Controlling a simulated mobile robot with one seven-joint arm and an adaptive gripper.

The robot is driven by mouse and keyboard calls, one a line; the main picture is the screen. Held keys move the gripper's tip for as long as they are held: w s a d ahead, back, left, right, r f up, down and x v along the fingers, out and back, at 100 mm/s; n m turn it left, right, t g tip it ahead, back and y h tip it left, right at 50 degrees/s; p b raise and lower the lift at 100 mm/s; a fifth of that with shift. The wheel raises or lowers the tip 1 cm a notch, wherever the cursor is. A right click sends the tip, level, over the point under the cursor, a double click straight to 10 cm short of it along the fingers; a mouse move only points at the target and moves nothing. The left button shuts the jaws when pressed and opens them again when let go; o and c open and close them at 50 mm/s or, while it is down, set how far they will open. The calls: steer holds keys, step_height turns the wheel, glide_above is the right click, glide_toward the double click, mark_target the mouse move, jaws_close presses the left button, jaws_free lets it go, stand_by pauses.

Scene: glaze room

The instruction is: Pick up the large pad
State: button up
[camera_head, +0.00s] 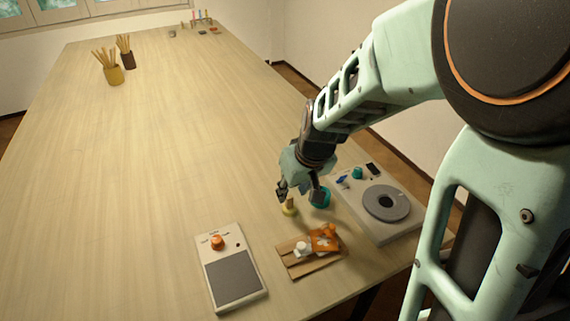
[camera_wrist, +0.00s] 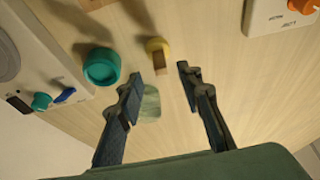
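A pale green, rounded flat piece (camera_wrist: 151,103), which looks like a pad, lies on the table in the wrist view. It shows between my fingers, its left part hidden by the left finger. I cannot make it out in the head view, where my gripper (camera_head: 298,193) covers that area. In the wrist view my gripper (camera_wrist: 160,78) is open, with nothing between its fingertips. A small yellow round piece with a wooden grip (camera_wrist: 158,47) stands just beyond the fingertips; it also shows in the head view (camera_head: 290,210). A teal round piece (camera_wrist: 101,67) is to its left.
A grey machine with a round disc (camera_head: 387,203) stands right of my gripper. A white scale-like device (camera_head: 231,272) with an orange knob is at front. A wooden board (camera_head: 302,263) holds orange and white pieces.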

mark_target(290, 197)
steer(key=b+x, duration=0.2)
steer(key=x, duration=0.3)
jaws_close()
